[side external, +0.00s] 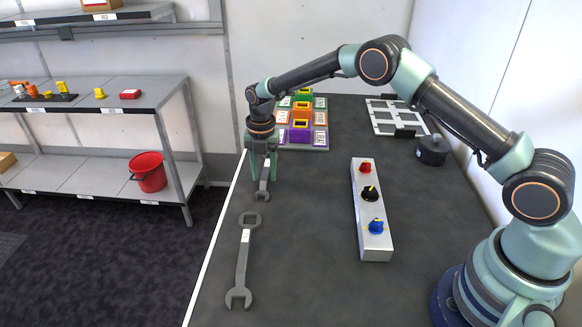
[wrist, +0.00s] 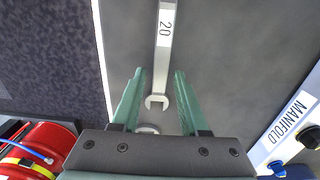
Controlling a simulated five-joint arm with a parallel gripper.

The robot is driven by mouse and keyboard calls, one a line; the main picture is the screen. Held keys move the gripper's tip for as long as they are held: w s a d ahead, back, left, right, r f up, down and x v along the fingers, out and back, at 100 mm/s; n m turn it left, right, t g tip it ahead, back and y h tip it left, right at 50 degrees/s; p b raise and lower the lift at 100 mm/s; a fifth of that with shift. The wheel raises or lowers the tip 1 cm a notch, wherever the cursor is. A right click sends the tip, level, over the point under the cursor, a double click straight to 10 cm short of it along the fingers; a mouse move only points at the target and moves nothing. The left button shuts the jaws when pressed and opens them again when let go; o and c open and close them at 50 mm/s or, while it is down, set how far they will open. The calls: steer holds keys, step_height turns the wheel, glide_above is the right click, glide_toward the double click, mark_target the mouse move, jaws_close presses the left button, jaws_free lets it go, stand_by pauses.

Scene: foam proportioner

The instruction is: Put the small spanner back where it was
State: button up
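The small spanner (side external: 263,186) is grey with a white label and lies on the dark bench top, below my gripper (side external: 262,178). In the wrist view the small spanner (wrist: 164,45) shows a label reading 20, and its open jaw lies between my fingers. My gripper (wrist: 160,73) is open, with one green finger on each side of the spanner and gaps showing. The spanner's far end is out of the wrist view. A larger spanner (side external: 243,258) lies nearer the side camera; its ring end (wrist: 147,128) is partly hidden by my gripper in the wrist view.
A silver manifold (side external: 376,245) with red, black and blue knobs stands to the right. A rack of coloured blocks (side external: 318,132) stands behind. A black round object (side external: 433,150) and a light frame (side external: 385,118) are at the back right. The bench's left edge is close to my gripper.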

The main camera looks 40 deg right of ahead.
steer(key=shift+r, duration=0.1)
step_height(320, 180, up, 12)
step_height(320, 180, up, 7)
steer(key=m+t, duration=0.1)
steer(key=m, duration=0.4)
glide_above(264, 176)
steer(key=s+d, duration=0.2)
steer(key=s, duration=0.1)
steer(key=s+d+r+m+t, duration=0.2)
steer(key=s+r+m, duration=0.4)
steer(key=s+m, duration=0.2)
steer(key=s+d+f+m+t, duration=0.1)
steer(key=s+d+m+t, duration=0.1)
steer(key=s+m, duration=1.2)
steer(key=shift+s+d+f+t, duration=0.3)
steer(key=shift+s+d, duration=0.1)
steer(key=shift+s, duration=0.35)
